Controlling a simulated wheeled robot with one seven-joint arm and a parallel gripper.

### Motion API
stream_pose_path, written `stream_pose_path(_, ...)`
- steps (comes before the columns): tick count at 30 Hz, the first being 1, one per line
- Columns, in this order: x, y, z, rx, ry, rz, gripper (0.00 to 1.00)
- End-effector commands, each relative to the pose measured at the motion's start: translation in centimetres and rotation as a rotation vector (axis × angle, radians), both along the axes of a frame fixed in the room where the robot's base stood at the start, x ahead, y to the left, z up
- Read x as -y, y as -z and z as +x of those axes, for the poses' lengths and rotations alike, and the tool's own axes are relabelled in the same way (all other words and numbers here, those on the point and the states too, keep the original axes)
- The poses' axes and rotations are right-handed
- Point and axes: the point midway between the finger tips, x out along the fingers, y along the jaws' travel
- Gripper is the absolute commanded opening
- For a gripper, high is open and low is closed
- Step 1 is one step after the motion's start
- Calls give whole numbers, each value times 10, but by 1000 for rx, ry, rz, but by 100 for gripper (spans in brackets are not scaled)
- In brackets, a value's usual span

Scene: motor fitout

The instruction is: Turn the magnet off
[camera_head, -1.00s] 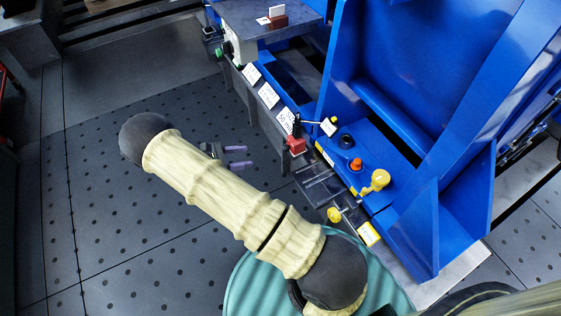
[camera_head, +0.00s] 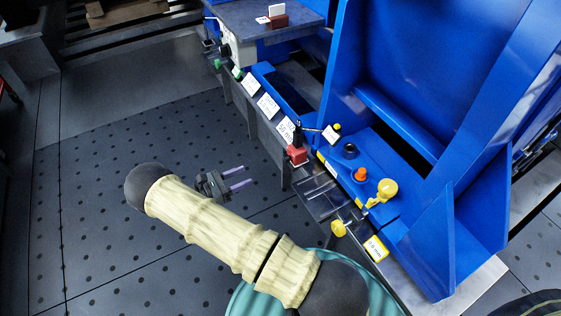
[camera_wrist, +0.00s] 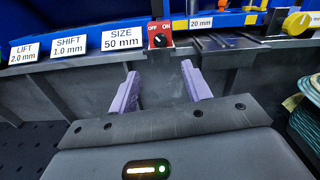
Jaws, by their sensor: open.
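I cannot tell for sure which word the knob points to. My gripper (camera_head: 247,175) has two purple fingers and is open and empty, left of the red switch and apart from it. In the wrist view my gripper (camera_wrist: 160,71) has its fingers spread below the switch, with the switch between their lines.
White labels reading LIFT, SHIFT and SIZE (camera_wrist: 122,38) line the front ledge left of the switch. A yellow knob (camera_head: 383,191), an orange button (camera_head: 360,174) and a thin lever with a white tag (camera_head: 331,133) stand near the switch. The perforated floor (camera_head: 120,240) left of the machine is open.

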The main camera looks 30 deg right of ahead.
Motion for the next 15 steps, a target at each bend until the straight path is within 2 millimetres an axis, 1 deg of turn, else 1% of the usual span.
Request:
stream_pose_path(1, 10, 2, 0, 0, 4, -1, 49)
stream_pose_path(3, 22, 3, 1, 0, 4, -1, 49)
stream_pose_path(15, 93, 3, 3, 1, 4, 0, 49)
